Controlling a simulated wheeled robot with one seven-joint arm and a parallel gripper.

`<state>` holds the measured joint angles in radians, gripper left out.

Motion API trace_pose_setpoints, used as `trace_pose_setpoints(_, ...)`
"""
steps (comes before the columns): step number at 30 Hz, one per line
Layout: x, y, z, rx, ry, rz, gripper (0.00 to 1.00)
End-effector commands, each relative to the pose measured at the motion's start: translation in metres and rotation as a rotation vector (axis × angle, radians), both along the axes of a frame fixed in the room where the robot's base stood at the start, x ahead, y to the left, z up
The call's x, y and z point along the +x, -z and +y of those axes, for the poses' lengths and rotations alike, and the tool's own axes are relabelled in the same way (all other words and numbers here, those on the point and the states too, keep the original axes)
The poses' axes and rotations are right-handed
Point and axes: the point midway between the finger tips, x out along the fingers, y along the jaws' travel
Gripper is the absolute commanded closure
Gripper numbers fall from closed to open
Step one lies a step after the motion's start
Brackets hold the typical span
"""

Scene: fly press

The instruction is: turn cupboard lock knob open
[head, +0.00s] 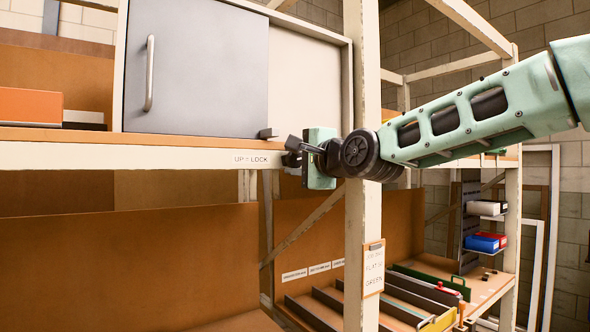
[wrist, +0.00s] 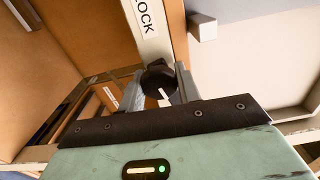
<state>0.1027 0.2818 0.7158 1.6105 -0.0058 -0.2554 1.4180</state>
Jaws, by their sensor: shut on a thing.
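The lock knob (wrist: 157,77) is black with a white mark and sits on the pale shelf rail beside a label ending in "LOCK" in the wrist view. My gripper (wrist: 160,86) has one grey finger on each side of the knob and is shut on it. In the head view my gripper (head: 292,153) reaches the rail from the right, just right of the "UP = LOCK" label (head: 252,159); the knob is hard to tell from the dark fingers there. The cupboard's grey door (head: 205,70) stands above, on the left part of the opening, with a vertical bar handle (head: 149,73).
A small grey block (head: 268,133) is at the door's lower right corner, close above my gripper. A pale upright post (head: 362,220) stands close by my wrist. An orange box (head: 30,106) lies on the shelf at left. Below the rail is open space.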

Motion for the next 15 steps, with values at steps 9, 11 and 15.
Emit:
trace_pose_setpoints(9, 0.0002, 0.0043, -0.0003, 0.15, 0.0, 0.104, 1.0)
trace_pose_setpoints(11, 0.0004, 0.0038, -0.0006, 0.168, 0.001, 0.116, 1.0)
trace_pose_setpoints(15, 0.0004, 0.003, -0.0004, 0.195, 0.001, 0.135, 1.0)
